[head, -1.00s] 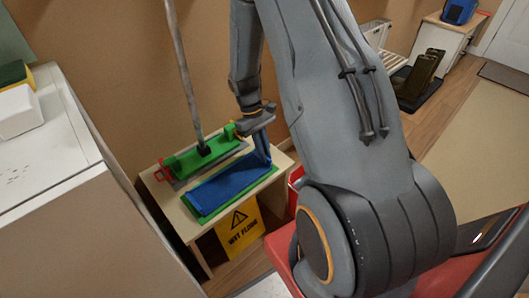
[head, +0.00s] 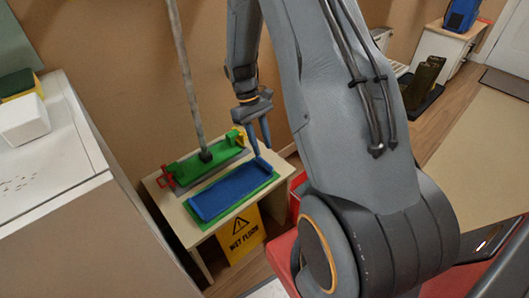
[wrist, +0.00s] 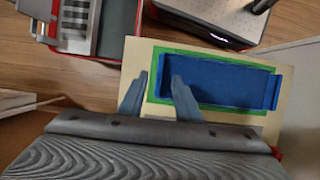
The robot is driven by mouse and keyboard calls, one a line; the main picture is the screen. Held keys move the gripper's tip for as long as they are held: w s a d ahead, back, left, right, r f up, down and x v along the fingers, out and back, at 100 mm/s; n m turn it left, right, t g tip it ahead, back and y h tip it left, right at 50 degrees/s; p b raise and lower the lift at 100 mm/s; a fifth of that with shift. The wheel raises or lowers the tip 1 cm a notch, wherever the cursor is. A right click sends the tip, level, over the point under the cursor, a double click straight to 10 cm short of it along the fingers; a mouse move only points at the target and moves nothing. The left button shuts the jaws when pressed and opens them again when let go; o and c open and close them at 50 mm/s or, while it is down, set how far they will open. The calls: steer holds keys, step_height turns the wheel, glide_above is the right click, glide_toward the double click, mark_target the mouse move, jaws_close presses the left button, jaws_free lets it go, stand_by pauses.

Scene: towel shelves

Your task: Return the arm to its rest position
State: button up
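My gripper (head: 260,138) hangs above the right end of a small wooden shelf in the head view. Its two blue-grey fingers are apart with nothing between them. In the wrist view my gripper (wrist: 156,92) also shows open, its fingers over the left end of a blue tray. The blue tray (head: 232,191) lies on a green mat (head: 264,183) on the shelf top. My arm bends down from the top of the head view.
The small shelf (head: 173,209) bears a green mop head (head: 190,168) with an upright pole (head: 187,75). A yellow wet floor sign (head: 241,237) is at its front. A white cabinet (head: 75,150) stands at the left. Brown boots (head: 424,83) stand on a dark tray at the right.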

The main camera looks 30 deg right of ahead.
steer(key=shift+w+a+r, duration=0.15)
steer(key=shift+w+r, duration=0.05)
steer(key=shift+r, duration=0.45)
steer(key=s+a+r+t, duration=0.1)
steer(key=s+a+r, duration=0.2)
steer(key=a+r, duration=0.45)
steer(key=s+a+r+t, duration=0.1)
steer(key=s+a+r, duration=0.4)
steer(key=r, duration=0.4)
steer(key=s+a+r+t+y, duration=0.1)
steer(key=s+a+r, duration=0.2)
steer(key=s+a, duration=0.3)
steer(key=s+a+r+t, duration=0.1)
steer(key=s+a+r, duration=0.3)
steer(key=s, duration=0.3)
steer(key=d+r+m+p, duration=0.2)
steer(key=d+r+p, duration=0.7)
steer(key=p, duration=0.9)
steer(key=shift+s+r+p, duration=0.3)
steer(key=shift+s+r, duration=0.15)
steer(key=shift+r, duration=0.05)
steer(key=shift+d, duration=0.1)
